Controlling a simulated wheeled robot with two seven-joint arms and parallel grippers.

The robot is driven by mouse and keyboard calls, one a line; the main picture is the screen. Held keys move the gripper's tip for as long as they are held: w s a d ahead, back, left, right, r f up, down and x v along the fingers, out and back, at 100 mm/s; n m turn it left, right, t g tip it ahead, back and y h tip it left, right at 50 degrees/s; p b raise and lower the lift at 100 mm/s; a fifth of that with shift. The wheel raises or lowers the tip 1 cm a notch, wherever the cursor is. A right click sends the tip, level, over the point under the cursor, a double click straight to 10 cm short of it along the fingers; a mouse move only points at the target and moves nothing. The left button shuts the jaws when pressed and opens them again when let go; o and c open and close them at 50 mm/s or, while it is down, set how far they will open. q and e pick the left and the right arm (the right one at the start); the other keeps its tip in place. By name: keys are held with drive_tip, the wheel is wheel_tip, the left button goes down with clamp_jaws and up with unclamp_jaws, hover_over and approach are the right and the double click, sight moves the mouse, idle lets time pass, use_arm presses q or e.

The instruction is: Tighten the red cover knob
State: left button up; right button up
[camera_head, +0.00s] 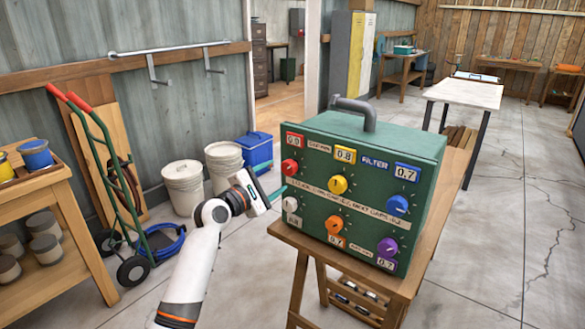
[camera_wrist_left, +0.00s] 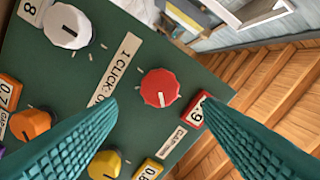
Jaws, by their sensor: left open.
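The red knob (camera_head: 290,167) is at the upper left of the front of a green control box (camera_head: 400,150). In the left wrist view the red knob (camera_wrist_left: 159,88) lies in the middle, with a pale pointer mark on it. My left gripper (camera_head: 277,191) is just in front of the box's left side. Its two teal fingers are open and empty. In the left wrist view their tips stand on either side of the knob, apart from it. My right gripper is not in view.
The panel also carries a yellow knob (camera_head: 337,184), a blue knob (camera_head: 397,205), a white knob (camera_head: 290,204), an orange knob (camera_head: 334,225) and a purple knob (camera_head: 387,247). The box stands on a wooden table (camera_head: 380,277). Buckets (camera_head: 184,187) and a hand truck (camera_head: 105,170) stand left.

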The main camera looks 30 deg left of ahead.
sight(288, 169)
use_arm(q)
drive_tip(key=w, duration=0.7)
drive_tip(key=shift+w+d, duration=0.2)
drive_tip(key=shift+d, duration=0.05)
drive_tip(key=shift+c, duration=0.7)
drive_tip(key=shift+f, duration=0.1)
drive_tip(key=c, duration=0.8)
drive_tip(key=shift+c, duration=0.2)
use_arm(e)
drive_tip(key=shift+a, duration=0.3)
